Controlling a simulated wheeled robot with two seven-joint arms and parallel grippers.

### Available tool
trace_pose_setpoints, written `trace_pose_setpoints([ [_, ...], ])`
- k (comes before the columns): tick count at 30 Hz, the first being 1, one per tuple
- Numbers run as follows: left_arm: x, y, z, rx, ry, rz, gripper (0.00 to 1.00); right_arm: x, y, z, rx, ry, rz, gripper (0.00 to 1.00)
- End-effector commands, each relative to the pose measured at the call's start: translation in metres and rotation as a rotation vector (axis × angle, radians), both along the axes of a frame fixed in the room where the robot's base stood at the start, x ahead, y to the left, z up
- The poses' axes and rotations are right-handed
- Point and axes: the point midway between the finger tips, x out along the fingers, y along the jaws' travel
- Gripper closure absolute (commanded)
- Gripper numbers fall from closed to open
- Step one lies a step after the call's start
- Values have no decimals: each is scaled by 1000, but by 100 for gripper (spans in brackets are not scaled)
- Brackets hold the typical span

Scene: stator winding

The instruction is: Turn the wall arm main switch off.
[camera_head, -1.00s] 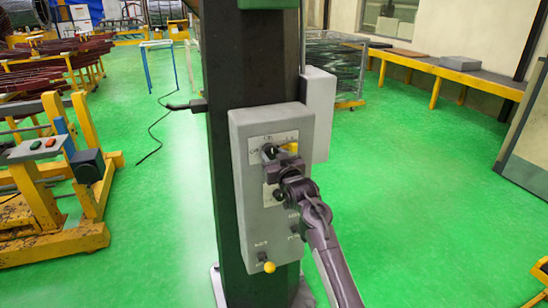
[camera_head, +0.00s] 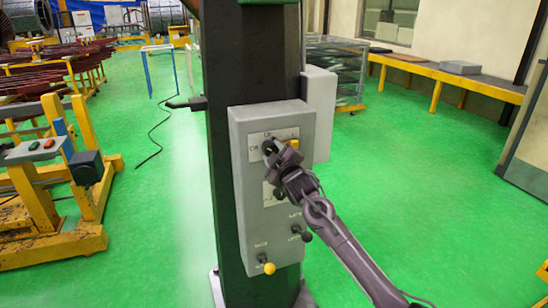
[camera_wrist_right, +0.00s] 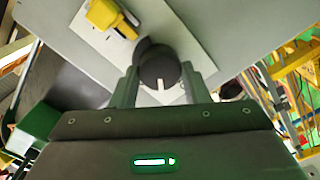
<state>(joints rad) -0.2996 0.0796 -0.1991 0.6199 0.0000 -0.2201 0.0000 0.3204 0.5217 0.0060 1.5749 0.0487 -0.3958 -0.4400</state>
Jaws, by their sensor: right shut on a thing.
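A grey control box (camera_head: 240,185) is mounted on a dark column. Near its top is a white label plate with a black rotary knob, the main switch (camera_wrist_right: 160,68), which shows between the fingers in the right wrist view with a white mark on its face. My right gripper (camera_head: 270,148) is shut on this knob and hides most of it in the head view. In the right wrist view the two fingers of the right gripper (camera_wrist_right: 160,85) are on either side of the knob. My left gripper is not in view.
A yellow switch part (camera_wrist_right: 112,18) sits right beside the knob. Lower on the box are a dark lever (camera_head: 305,236) and a yellow knob (camera_head: 269,268). A yellow frame (camera_head: 75,170) stands at left. Green floor is open to the right.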

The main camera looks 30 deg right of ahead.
Motion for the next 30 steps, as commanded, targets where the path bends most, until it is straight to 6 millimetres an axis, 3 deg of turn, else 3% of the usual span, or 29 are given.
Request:
trace_pose_setpoints([
  [15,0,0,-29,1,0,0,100,0,0,-4,-447,109,1,81],
  [30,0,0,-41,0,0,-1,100,0,1,-3,-645,158,2,81],
])
